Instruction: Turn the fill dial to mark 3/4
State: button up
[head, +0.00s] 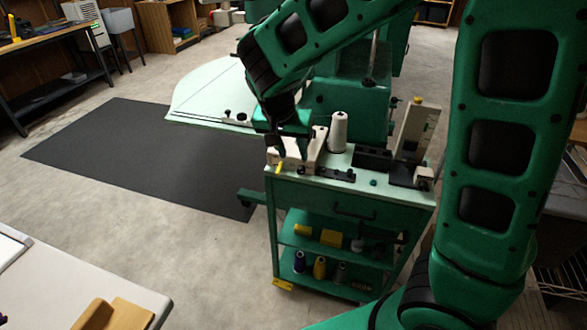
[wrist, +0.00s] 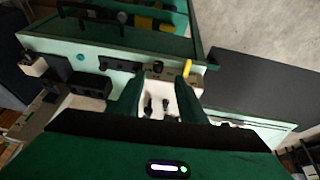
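A white bench unit (head: 289,152) stands on the left of the green cart top, below my gripper (head: 279,145). In the wrist view the white unit (wrist: 155,85) shows a round black knob (wrist: 158,67) on its near face, which looks like the fill dial. Its marks and pointer are too small to read. A yellow lever (wrist: 186,66) sticks out beside it. My gripper (wrist: 158,86) has its two green fingers apart, over the unit, with nothing clearly held. Small dark parts of the unit show between the fingers. In the head view my arm hides part of the unit.
On the cart top (head: 345,180) stand a white thread cone (head: 338,132), a black box (head: 372,158) and a tall pale gauge stand (head: 415,130). A pale green sewing table (head: 215,92) is behind. The dark floor mat (head: 140,155) at left is clear.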

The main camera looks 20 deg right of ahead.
aim_at(300, 171)
jog(key=x, duration=0.9)
jog(key=shift+w+d+f, duration=0.1)
jog(key=shift+d+f, duration=0.15)
jog(key=shift+c, duration=0.5)
grip_shut()
